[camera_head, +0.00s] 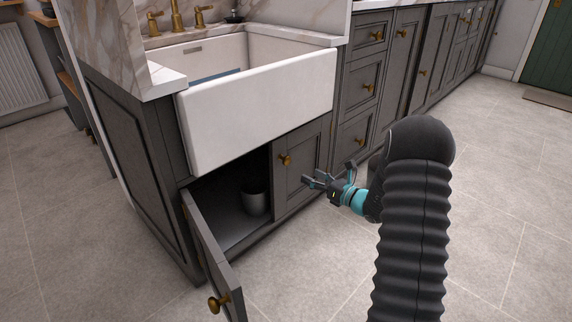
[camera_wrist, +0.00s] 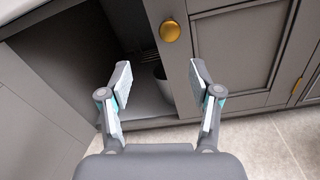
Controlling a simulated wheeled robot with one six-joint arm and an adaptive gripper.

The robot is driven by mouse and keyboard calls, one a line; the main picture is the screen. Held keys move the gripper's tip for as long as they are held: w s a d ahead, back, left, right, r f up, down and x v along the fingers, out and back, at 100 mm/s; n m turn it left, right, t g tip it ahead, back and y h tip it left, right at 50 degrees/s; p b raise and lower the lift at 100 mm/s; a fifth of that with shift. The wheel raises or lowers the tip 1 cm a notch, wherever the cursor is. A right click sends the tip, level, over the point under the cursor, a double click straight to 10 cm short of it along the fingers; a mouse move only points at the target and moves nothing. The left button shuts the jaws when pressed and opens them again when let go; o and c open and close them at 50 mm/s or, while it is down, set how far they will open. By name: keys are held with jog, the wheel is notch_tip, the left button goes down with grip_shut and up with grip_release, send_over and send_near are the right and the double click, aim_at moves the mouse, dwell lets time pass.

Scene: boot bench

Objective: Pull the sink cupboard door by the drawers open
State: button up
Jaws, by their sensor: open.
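The sink cupboard door by the drawers (camera_head: 301,169) is shut, with a round brass knob (camera_head: 285,160) near its upper left corner. The door (camera_wrist: 242,56) fills the right of the wrist view, and its knob (camera_wrist: 170,31) shows beyond the gap between my fingertips. My gripper (camera_head: 318,181) is open and empty, in front of this door. In the wrist view the fingers (camera_wrist: 159,75) are spread, with the knob ahead and slightly right of centre, apart from them.
The other sink cupboard door (camera_head: 213,255) stands open at the left, swung out over the floor. A grey bin (camera_head: 255,197) stands inside the cupboard. The white sink (camera_head: 262,105) juts above. Drawers (camera_head: 362,92) adjoin at right. Tiled floor (camera_head: 500,190) is clear at right.

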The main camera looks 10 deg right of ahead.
aim_at(289, 163)
jog(key=shift+m+t, duration=0.3)
jog(key=shift+m, duration=0.1)
jog(key=x, duration=0.9)
jog(key=d+f+x, duration=0.1)
jog(key=x, duration=0.3)
jog(key=shift+w+a+f+b, duration=0.1)
jog(key=shift+w+b, duration=0.1)
jog(key=shift+w, duration=0.15)
jog(key=shift+w+a+b, duration=0.1)
jog(key=shift+w+b, duration=0.05)
jog(key=shift+w, duration=0.15)
grip_shut()
